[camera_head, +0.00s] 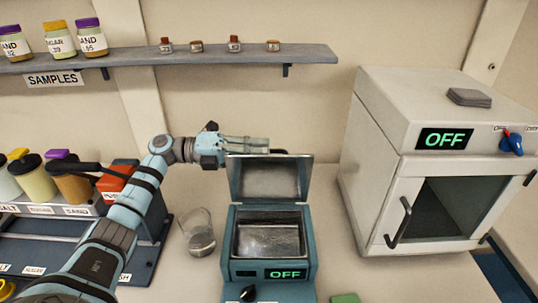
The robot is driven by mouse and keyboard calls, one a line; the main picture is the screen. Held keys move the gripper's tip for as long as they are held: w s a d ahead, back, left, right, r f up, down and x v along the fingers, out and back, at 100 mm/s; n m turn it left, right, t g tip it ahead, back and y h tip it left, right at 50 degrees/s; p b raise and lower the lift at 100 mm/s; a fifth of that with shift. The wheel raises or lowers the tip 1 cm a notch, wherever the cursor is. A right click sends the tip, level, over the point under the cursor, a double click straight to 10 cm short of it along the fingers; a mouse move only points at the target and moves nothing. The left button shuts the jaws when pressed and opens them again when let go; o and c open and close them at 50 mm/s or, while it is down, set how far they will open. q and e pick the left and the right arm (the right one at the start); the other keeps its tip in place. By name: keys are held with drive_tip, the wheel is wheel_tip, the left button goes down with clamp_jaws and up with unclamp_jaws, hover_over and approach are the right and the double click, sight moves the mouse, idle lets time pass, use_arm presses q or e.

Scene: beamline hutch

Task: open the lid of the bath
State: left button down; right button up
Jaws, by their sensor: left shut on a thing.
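The bath (236,220) is a blue-green box with a metal-lined basin, a dark knob and a display reading OFF. Its lid (268,180) stands raised, hinged at the back, with its grey inner face towards me. My left gripper (262,146) reaches in from the left at the lid's top edge and is shut on the lid; the exact contact is partly hidden behind that edge. My right gripper is not in view.
A white oven (370,165) reading OFF stands at the right. A rack of jars (160,235) is at the left. A shelf (200,53) with samples runs above.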

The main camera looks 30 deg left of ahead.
use_arm(q)
drive_tip(key=shift+w+a+f, duration=0.1)
drive_tip(key=shift+w, duration=0.1)
idle(0.3)
drive_tip(key=c, duration=1.9)
unclamp_jaws()
drive_tip(key=shift+o, duration=1)
drive_tip(key=shift+w+a+f, duration=0.1)
drive_tip(key=shift+w, duration=0.05)
wheel_tip(320, 180, up, 10)
